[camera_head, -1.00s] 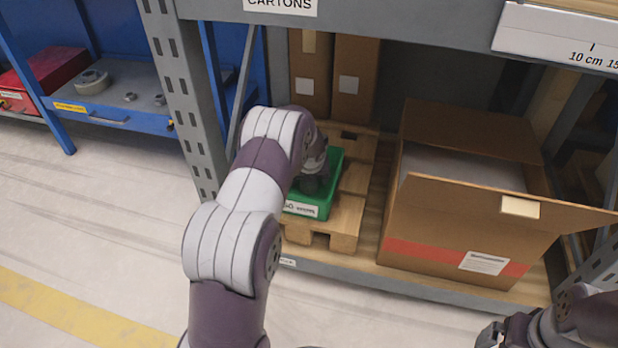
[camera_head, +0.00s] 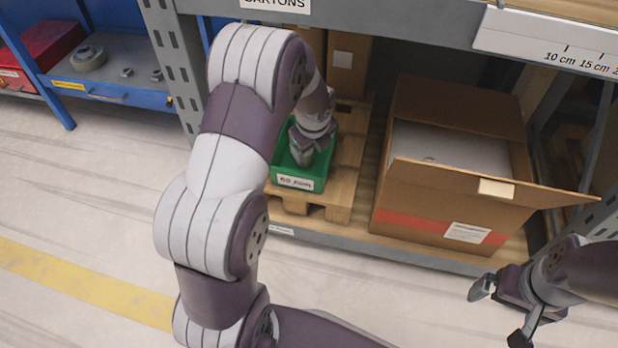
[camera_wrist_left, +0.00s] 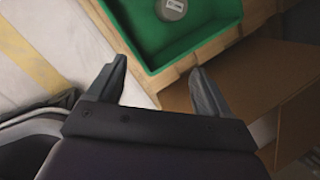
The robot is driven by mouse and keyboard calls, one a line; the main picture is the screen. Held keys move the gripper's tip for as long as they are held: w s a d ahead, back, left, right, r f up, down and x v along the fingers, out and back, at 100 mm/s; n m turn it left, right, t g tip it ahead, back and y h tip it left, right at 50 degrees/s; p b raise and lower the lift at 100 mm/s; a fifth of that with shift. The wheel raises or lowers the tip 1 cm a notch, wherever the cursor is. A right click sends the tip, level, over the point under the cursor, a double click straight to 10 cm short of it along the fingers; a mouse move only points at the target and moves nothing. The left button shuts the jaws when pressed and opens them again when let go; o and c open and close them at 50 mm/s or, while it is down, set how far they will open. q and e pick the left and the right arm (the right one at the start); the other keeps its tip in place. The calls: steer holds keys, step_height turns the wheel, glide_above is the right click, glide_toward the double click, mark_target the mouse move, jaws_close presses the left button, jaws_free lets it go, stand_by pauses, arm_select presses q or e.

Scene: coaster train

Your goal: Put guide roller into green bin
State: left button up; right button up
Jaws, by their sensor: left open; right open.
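The green bin (camera_head: 319,174) stands on a wooden pallet on the lower shelf; it also fills the top of the left wrist view (camera_wrist_left: 187,48). A grey round piece with a white label, apparently the guide roller (camera_wrist_left: 172,9), lies on the bin floor, cut off by the picture's top edge. In the head view my left gripper (camera_head: 302,150) is over the bin and hides that piece. In the left wrist view its fingers (camera_wrist_left: 158,66) are apart with nothing between them. My right gripper (camera_head: 500,313) is open and empty at the lower right, in front of the shelf.
A large open carton (camera_head: 440,210) stands right of the pallet (camera_head: 345,185). Tall cartons (camera_head: 348,65) stand behind the bin. A grey upright (camera_head: 172,70) and the upper shelf edge bound the bay. A blue bench (camera_head: 110,95) holds grey parts at left.

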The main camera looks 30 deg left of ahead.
arm_select(q)
steer(key=s+d+r+n, duration=0.1)
steer(key=s+d+n, duration=0.2)
steer(key=s+n, duration=0.3)
steer(key=s+d+r+n+g+h, duration=0.1)
steer(key=s+d+r+n, duration=0.1)
steer(key=s+n, duration=0.5)
steer(key=s+d+r+n+g, duration=0.1)
steer(key=s+d+n, duration=0.4)
steer(key=s+n, duration=0.2)
steer(key=n, duration=0.2)
steer(key=shift+r+n+h, duration=0.4)
